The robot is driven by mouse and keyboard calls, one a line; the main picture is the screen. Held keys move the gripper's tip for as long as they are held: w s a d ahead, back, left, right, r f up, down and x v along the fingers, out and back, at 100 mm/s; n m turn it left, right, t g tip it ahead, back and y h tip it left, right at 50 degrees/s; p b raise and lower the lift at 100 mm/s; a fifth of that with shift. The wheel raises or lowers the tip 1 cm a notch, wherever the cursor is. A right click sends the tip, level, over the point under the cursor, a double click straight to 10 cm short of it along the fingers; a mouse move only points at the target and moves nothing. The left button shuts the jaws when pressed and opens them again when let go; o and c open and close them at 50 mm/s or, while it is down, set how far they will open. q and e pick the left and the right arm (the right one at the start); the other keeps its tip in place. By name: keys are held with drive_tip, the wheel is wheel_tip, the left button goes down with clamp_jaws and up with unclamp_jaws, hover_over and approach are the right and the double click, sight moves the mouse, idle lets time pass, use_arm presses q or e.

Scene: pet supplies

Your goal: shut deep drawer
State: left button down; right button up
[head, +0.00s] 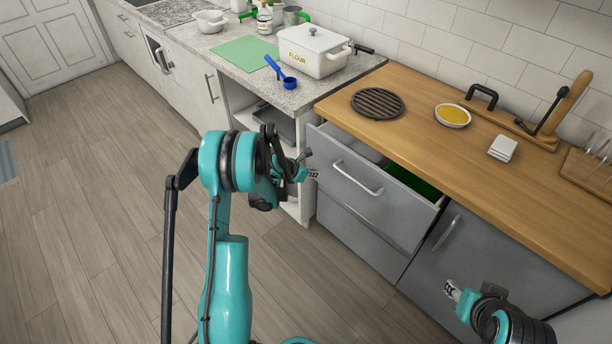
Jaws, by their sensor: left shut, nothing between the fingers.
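The deep drawer (362,200) has a grey front with a silver bar handle (357,178). It stands partly open under the wooden counter, and something green (411,181) shows inside it. My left gripper (306,164) is shut and empty, just left of the drawer front's left edge. I cannot tell whether it touches the drawer. My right gripper (455,291) is low at the bottom right, in front of the grey cabinet door, and its fingers do not show clearly.
A second grey drawer front (352,248) lies below the open one. A grey cabinet door (468,255) stands right of it. The counter (405,138) holds a black trivet (377,103) and a yellow-filled bowl (452,116). An open shelf unit is at left; the wooden floor (110,210) is clear.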

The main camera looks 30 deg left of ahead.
sight(327, 168)
use_arm(q)
drive_tip(key=w, duration=0.1)
drive_tip(key=w+d, duration=0.1)
drive_tip(key=w+b, duration=0.1)
drive_tip(key=shift+w+d, duration=0.25)
drive_tip(key=shift+w, duration=0.15)
drive_tip(key=w+d, duration=0.3)
drive_tip(key=w, duration=0.5)
drive_tip(key=shift+w+r, duration=0.15)
drive_tip(key=shift+w, duration=0.05)
